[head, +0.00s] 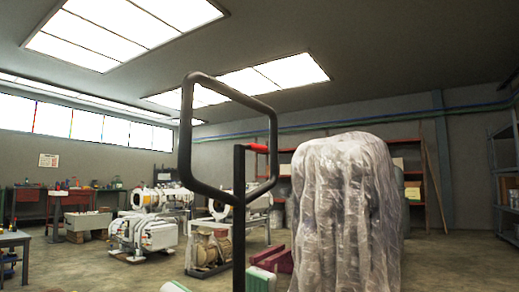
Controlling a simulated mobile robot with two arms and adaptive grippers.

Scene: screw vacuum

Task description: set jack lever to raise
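A black tubular loop handle (186,130) stands upright close in front of me, left of the picture's middle, on a dark post (239,250). A small red lever (257,147) sticks out to the right at the top of the post, inside the loop. It looks roughly level. Whether it is set to raise cannot be told from here. The lower part of the jack is out of the picture. Neither of my grippers shows in this view.
A tall stack wrapped in clear plastic (348,215) stands to the right of the handle. White machines (143,232) and a pump on a pallet (209,248) stand behind to the left. Workbenches line the left wall. A metal shelf (505,190) stands far right. Open floor (450,265) lies at the right.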

